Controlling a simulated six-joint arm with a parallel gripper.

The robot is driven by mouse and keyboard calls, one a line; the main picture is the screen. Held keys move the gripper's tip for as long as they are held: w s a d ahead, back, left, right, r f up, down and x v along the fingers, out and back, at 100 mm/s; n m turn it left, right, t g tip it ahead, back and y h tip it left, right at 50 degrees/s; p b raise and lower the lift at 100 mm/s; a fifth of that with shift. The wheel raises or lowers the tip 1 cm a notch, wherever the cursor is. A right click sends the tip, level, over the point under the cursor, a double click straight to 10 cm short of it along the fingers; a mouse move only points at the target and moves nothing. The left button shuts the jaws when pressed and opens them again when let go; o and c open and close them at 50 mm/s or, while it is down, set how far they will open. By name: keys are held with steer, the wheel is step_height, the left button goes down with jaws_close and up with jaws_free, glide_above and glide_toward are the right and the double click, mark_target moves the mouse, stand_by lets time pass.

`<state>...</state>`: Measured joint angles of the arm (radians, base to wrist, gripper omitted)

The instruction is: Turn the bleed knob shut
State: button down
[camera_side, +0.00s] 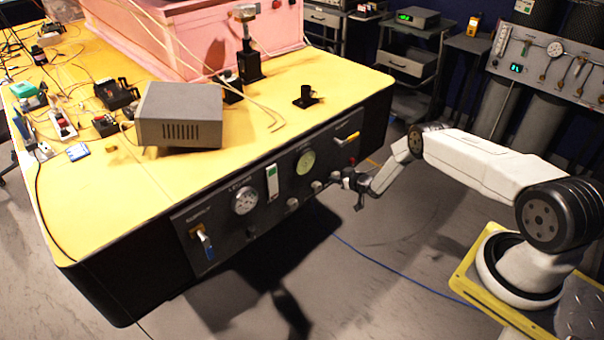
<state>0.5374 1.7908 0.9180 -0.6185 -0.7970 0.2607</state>
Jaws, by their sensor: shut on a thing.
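The dark control panel (270,222) is on the front side of the yellow-topped table. My gripper (337,178) is at the panel's right part, below the yellow-handled lever (347,139). Its jaws are shut on a small knob that they mostly hide; I take this to be the bleed knob. The knob's turn angle and its label cannot be made out. Two more small pale knobs, one nearer (316,186) and one farther left (292,203), show beside the gripper.
The panel also carries a white gauge (245,200), a greenish gauge (306,162) and a blue-handled supply valve (206,243). A grey box (180,115) and a pink foam block (215,35) stand on the table. Open floor lies below my arm, with a blue cable (390,278).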

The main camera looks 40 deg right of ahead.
steer(key=m+y, duration=0.2)
steer(key=m, duration=0.1)
steer(key=shift+d+m+y, duration=0.25)
steer(key=shift+m+y, duration=0.15)
steer(key=shift+d+m+t+y, duration=0.1)
steer(key=shift+m+t+y, duration=0.3)
steer(key=shift+m+y, duration=0.8)
steer(key=shift+m, duration=0.8)
steer(key=shift+c, duration=1.3)
jaws_free()
steer(key=shift+s+d, duration=0.1)
steer(key=shift+s, duration=0.25)
steer(key=v, duration=0.7)
steer(key=shift+r, duration=0.1)
